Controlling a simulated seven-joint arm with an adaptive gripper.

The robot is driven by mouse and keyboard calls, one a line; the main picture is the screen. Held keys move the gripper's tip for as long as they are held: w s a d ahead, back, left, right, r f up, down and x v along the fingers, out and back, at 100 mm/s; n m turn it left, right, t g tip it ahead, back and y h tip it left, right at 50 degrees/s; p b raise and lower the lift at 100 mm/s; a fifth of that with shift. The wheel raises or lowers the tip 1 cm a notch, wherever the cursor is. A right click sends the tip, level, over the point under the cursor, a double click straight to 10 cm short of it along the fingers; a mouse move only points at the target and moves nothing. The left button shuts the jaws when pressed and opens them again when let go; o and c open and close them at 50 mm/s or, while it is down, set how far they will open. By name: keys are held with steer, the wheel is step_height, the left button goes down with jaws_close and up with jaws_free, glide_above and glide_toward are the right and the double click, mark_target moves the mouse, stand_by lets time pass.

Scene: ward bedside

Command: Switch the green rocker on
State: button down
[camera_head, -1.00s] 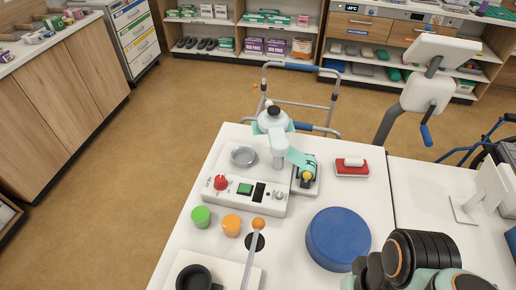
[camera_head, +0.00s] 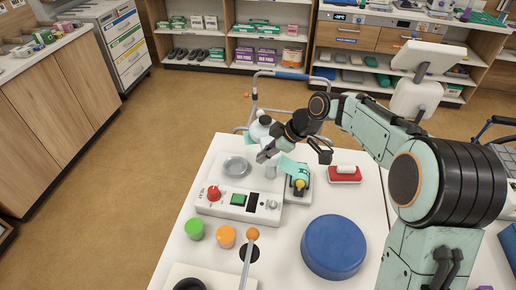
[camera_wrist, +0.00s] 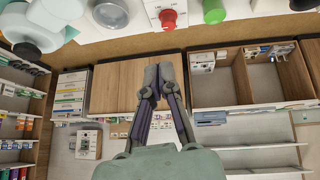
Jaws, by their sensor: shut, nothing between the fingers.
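The green rocker (camera_head: 238,200) sits on the white control panel (camera_head: 210,208), right of a red knob (camera_head: 214,193) and left of a black switch (camera_head: 252,202). Which way the rocker is tipped cannot be told. My gripper (camera_head: 264,156) is above the back of the table, behind the panel and near the metal dish, apart from the rocker. In the wrist view its fingers (camera_wrist: 150,80) meet at the tips, shut and empty. The red knob (camera_wrist: 168,18) shows at the top of that view; the rocker does not.
A metal dish (camera_head: 235,166) and white bottle (camera_head: 260,128) stand behind the panel. A green cap (camera_head: 194,228), orange cap (camera_head: 226,236) and orange-topped lever (camera_head: 252,234) are in front. A blue disc (camera_head: 333,247) and red block (camera_head: 345,174) lie to the right.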

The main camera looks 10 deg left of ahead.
steer(key=shift+m+g, duration=0.3)
steer(key=shift+g, duration=0.3)
steer(key=f, duration=0.5)
steer(key=shift+s, duration=0.2)
glide_above(240, 202)
steer(key=d, duration=0.1)
step_height(240, 202, down, 8)
steer(key=shift+f, duration=0.1)
steer(key=f, duration=0.3)
steer(key=shift+d+f, duration=0.1)
steer(key=shift+d, duration=0.15)
steer(key=shift+d+f, duration=0.1)
steer(key=shift+f, duration=0.35)
